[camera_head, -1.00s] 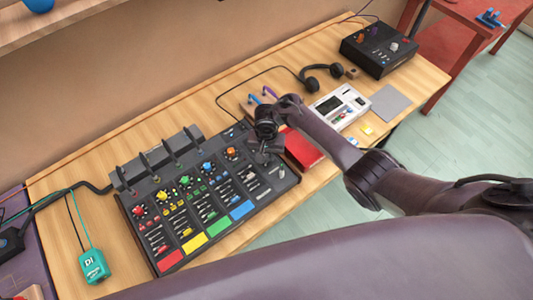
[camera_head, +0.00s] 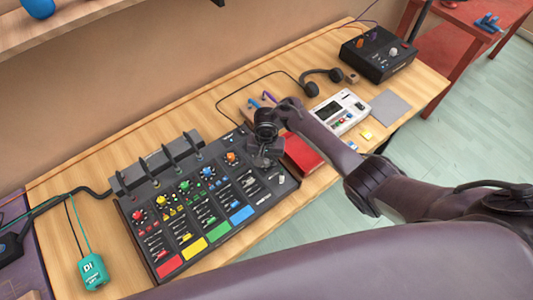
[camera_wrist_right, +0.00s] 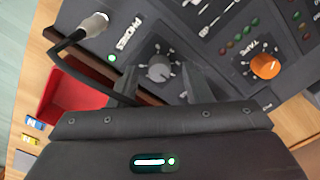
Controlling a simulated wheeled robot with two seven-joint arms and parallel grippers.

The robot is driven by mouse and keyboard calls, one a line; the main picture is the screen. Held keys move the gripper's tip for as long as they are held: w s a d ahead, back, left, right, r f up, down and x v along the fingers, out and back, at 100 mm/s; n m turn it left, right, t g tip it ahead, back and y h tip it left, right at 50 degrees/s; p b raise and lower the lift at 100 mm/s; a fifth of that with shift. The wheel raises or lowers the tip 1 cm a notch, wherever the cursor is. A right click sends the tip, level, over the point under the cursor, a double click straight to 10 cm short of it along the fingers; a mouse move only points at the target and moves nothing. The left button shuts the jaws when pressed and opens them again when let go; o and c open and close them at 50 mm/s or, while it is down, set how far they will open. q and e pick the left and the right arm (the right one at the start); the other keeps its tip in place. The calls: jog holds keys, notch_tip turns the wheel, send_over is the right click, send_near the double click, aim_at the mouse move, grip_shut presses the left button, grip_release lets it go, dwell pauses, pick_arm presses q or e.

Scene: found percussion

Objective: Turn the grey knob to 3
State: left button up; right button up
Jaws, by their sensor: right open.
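In the right wrist view a grey knob (camera_wrist_right: 160,71) sits on the black mixer panel beside the word PHONES, with pale marks around it. I cannot read its numbers. My right gripper (camera_wrist_right: 163,82) is open, with one finger on either side of the knob. I cannot tell whether the fingers touch it. In the head view my right gripper (camera_head: 265,156) is over the upper right part of the mixer (camera_head: 222,255) and hides the knob there. My left gripper is not in view.
An orange knob (camera_wrist_right: 265,66) and a plugged-in cable (camera_wrist_right: 92,25) are near the fingers. A red box (camera_head: 303,153) lies right of the mixer. Headphones (camera_head: 312,89), a white device (camera_head: 338,110) and a black box (camera_head: 377,55) with a pale knob stand farther right.

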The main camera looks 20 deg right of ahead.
aim_at(267, 161)
notch_tip(267, 161, up, 7)
jog(key=shift+r, duration=0.15)
jog(key=shift+s, duration=0.1)
dwell(0.7)
